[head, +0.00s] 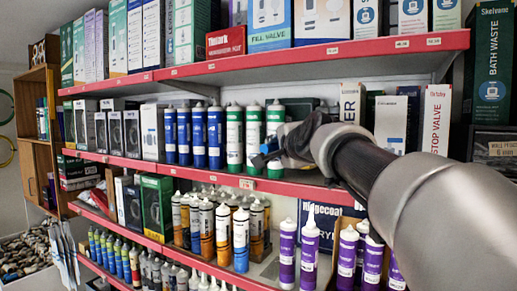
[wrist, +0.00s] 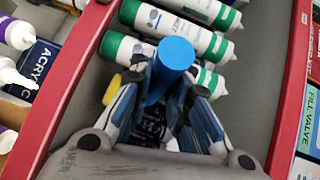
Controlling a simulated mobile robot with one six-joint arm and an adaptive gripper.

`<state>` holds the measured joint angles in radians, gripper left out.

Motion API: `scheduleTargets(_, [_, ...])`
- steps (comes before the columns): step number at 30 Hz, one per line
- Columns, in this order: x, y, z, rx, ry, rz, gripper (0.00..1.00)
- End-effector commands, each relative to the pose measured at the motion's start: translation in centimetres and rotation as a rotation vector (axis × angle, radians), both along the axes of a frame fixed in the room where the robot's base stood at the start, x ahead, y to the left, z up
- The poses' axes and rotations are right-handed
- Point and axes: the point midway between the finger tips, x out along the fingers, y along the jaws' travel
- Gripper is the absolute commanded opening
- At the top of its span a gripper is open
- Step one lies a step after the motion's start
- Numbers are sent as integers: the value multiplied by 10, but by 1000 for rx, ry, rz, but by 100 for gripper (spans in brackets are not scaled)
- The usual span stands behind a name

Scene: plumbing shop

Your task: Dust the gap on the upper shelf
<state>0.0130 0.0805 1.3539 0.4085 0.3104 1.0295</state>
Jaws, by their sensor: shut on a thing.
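My gripper (wrist: 165,105) is shut on a blue cylindrical thing (wrist: 176,55), whose round end faces the wrist camera. Whether it is a duster cannot be told, as the rest of it is hidden between the fingers. In the head view my gripper (head: 275,152) is at the middle shelf (head: 225,178), just right of green-and-white tubes (head: 234,138). In the wrist view these tubes (wrist: 172,22) are close beyond the blue thing; contact cannot be told. Bare grey shelf surface (wrist: 262,70) shows to their right. The top shelf (head: 330,55) is above my arm.
White and red boxes (head: 435,118) stand right of my gripper on the same shelf. Blue-and-white tubes (head: 198,137) stand left of the green ones. Purple tubes (head: 309,255) and orange-and-white tubes (head: 207,230) stand on the shelf below. Red shelf edges run above and below my gripper.

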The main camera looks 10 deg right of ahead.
Motion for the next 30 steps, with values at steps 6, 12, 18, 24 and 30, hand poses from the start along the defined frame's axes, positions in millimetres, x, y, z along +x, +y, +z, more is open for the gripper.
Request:
scheduleTargets(6, [-15,11,4,0,-5,1,0])
scheduleTargets(12, [-28,21,4,-1,-5,0,0])
scheduleTargets(18, [-42,30,5,-3,-6,0,0])
scheduleTargets(24, [-55,40,2,-3,-7,2,0])
scheduleTargets(30, [-68,49,3,-2,-9,2,0])
